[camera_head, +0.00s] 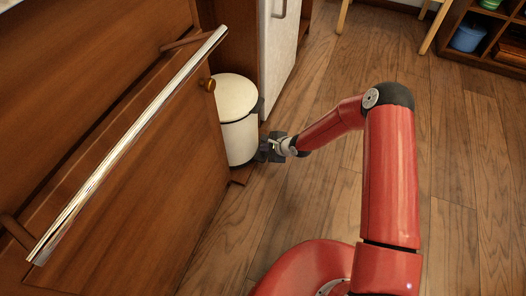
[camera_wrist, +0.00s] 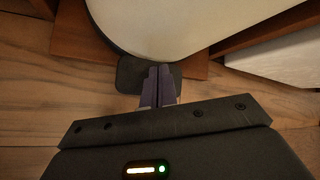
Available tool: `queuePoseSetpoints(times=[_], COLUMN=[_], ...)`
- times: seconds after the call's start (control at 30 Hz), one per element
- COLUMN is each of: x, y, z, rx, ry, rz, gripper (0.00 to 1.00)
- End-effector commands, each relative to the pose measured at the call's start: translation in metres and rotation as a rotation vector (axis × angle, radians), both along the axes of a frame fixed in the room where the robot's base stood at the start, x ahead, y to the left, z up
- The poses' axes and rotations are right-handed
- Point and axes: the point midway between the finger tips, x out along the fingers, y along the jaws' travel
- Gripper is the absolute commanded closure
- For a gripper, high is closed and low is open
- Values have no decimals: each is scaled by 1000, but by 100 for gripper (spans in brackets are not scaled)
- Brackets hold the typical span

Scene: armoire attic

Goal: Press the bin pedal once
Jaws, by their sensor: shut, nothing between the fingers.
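The white bin (camera_head: 238,125) stands on the floor between the wooden cabinet and a pale upright panel, with its round lid (camera_head: 236,96) down. In the wrist view the bin's pale body (camera_wrist: 180,22) fills the top, with a dark rim around its base. The dark pedal (camera_wrist: 150,75) sticks out from the base. My gripper (camera_wrist: 159,72) is shut and empty, its fingertips over the pedal in that view. I cannot tell whether they touch it. In the head view my gripper (camera_head: 268,148) is low beside the bin's right side, and the pedal is hidden there.
A wooden cabinet (camera_head: 150,165) with a long metal bar handle (camera_head: 130,145) is left of the bin. The pale panel (camera_head: 279,50) stands behind it. A shelf with a blue container (camera_head: 468,36) is at the far right. The wooden floor (camera_head: 320,170) is open around my arm.

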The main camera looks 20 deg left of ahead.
Motion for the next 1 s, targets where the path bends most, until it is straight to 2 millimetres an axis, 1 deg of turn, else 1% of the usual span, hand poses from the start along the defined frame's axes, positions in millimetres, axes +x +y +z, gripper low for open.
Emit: queuePoseSetpoints(times=[1.0], x=[0], y=[-1], z=[-13], rx=[-2], ry=[2], rz=[-1], gripper=[100])
